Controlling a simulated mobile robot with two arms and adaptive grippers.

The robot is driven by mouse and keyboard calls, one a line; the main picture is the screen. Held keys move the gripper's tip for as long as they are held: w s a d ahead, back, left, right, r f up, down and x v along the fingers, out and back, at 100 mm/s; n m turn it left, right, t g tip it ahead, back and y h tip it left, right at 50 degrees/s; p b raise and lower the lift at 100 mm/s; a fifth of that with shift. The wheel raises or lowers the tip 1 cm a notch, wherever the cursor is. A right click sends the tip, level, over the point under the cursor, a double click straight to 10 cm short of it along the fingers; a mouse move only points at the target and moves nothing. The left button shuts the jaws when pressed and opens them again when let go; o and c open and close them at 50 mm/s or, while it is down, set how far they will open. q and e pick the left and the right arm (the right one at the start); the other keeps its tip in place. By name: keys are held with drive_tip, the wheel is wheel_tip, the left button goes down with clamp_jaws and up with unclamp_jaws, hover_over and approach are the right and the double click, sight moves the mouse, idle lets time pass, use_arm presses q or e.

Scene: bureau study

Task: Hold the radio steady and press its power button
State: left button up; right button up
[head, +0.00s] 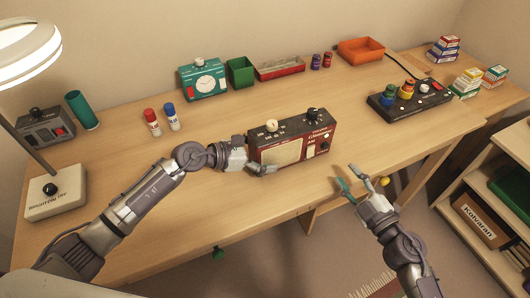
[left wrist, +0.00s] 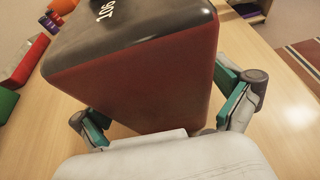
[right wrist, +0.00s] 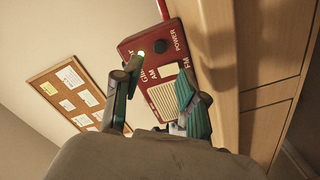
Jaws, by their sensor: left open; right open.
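The dark red radio (head: 289,150) with a black top stands upright near the front edge of the desk, its cream speaker grille facing forward. My left gripper (head: 258,160) is at the radio's left end; in the left wrist view its open fingers stand on either side of the radio (left wrist: 165,80). Whether they touch it is unclear. My right gripper (head: 357,184) is open and empty, in front and to the right of the radio. In the right wrist view the radio's front (right wrist: 165,75) shows a dark knob (right wrist: 160,46) and the word POWER.
A black control box (head: 410,100) stands to the right. A lamp (head: 55,192) is at the far left. Desk around the radio is clear.

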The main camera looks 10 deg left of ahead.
use_arm(q)
drive_tip(key=c, duration=1.8)
drive_tip(key=shift+c, duration=0.3)
use_arm(e)
clamp_jaws()
use_arm(q)
drive_tip(key=shift+s, duration=0.1)
